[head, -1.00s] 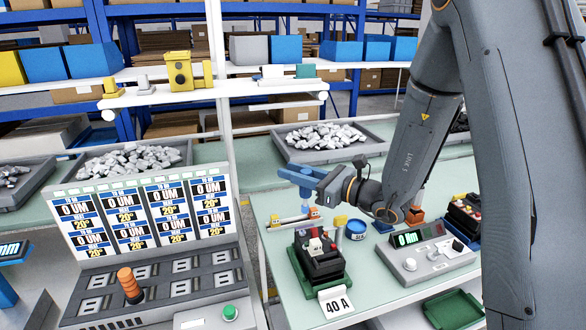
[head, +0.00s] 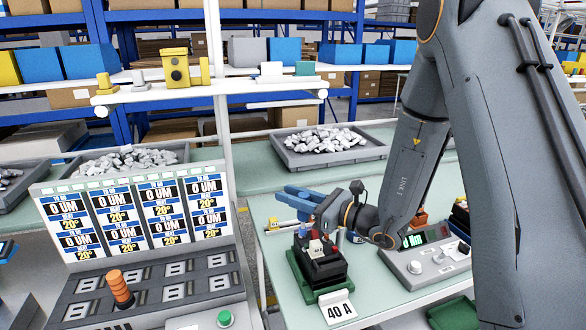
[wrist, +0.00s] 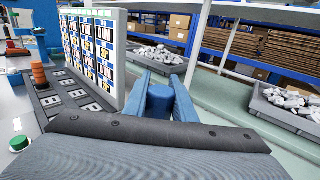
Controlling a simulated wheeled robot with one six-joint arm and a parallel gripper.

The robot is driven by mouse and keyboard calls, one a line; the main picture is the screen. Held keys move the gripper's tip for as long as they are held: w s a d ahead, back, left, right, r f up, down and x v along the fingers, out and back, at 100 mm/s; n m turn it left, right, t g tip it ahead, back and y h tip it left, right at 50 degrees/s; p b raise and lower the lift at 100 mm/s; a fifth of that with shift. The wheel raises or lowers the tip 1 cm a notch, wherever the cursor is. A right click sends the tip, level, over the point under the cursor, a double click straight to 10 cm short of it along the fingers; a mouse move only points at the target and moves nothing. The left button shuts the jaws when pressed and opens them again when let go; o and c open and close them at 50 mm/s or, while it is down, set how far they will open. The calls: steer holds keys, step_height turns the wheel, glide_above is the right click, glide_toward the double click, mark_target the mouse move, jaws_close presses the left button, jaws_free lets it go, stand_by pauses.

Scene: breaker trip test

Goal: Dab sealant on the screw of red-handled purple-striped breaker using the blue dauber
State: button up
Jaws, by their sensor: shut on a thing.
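My gripper (head: 302,196) has blue fingers and is shut on the blue dauber (wrist: 160,101), which shows between the fingertips in the wrist view. In the head view the gripper is above and behind a black breaker block (head: 322,270) on a green tray, near the table's left side. The block carries small coloured handles, including a white one (head: 316,246). The blue sealant pot is mostly hidden behind my wrist.
A "40 A" card (head: 338,309) stands in front of the block. A grey test meter (head: 425,262) is to the right. A slanted display panel (head: 135,215) stands left, above a console with an orange handle (head: 120,289). A bin of pale parts (head: 325,143) is behind.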

step_height(320, 180, up, 8)
steer(key=p, duration=0.4)
steer(key=shift+d+p, duration=0.2)
steer(key=shift+p, duration=0.1)
